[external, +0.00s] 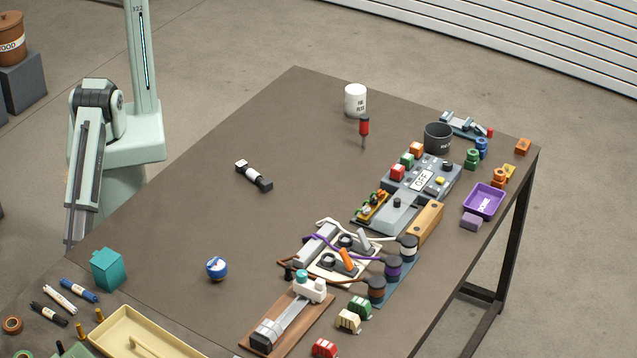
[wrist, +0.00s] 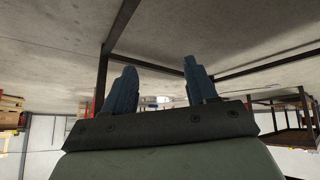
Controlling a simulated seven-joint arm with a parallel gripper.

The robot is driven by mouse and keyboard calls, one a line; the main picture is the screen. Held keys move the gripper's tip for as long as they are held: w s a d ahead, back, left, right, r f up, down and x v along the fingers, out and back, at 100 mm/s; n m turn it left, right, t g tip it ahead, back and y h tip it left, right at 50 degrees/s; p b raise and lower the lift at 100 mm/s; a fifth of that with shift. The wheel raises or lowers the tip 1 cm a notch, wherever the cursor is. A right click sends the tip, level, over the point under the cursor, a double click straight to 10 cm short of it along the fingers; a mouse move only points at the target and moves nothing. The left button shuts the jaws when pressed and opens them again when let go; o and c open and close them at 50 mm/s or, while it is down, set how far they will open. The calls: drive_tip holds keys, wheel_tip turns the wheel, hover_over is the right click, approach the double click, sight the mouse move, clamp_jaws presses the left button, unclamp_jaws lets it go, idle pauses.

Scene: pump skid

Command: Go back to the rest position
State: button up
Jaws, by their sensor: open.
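My arm stands at the left end of the brown table (external: 230,150) in the external view, and its visible dark link hangs down beside the table's left edge. In the wrist view my gripper (wrist: 160,66) shows two dark blue fingers standing apart with nothing between them. The gripper is open and touches nothing that I can see. In the external view I cannot make out the fingers clearly.
A teal block (external: 108,269) and a cream tray (external: 145,335) lie near the table's left corner. A blue ball (external: 216,268) and a black-and-white part (external: 253,175) lie apart on the tabletop. Panels, cables and several small parts fill the right side. Dark frame bars (wrist: 120,25) show in the wrist view.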

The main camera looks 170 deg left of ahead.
drive_tip(key=s+a+g+y, duration=0.3)
drive_tip(key=s+a+g, duration=0.3)
drive_tip(key=s+a, duration=0.95)
drive_tip(key=s+a+r+g, duration=0.1)
drive_tip(key=s+r+g, duration=0.1)
drive_tip(key=s, duration=0.5)
drive_tip(key=s+a+r+g+h, duration=0.1)
drive_tip(key=s+a+r+g, duration=0.1)
drive_tip(key=s, duration=0.5)
drive_tip(key=s+a+r+g, duration=0.1)
drive_tip(key=s+g, duration=0.3)
drive_tip(key=s, duration=0.4)
drive_tip(key=shift+a+r+h, duration=0.25)
drive_tip(key=shift+r+h, duration=0.05)
drive_tip(key=shift+r, duration=0.45)
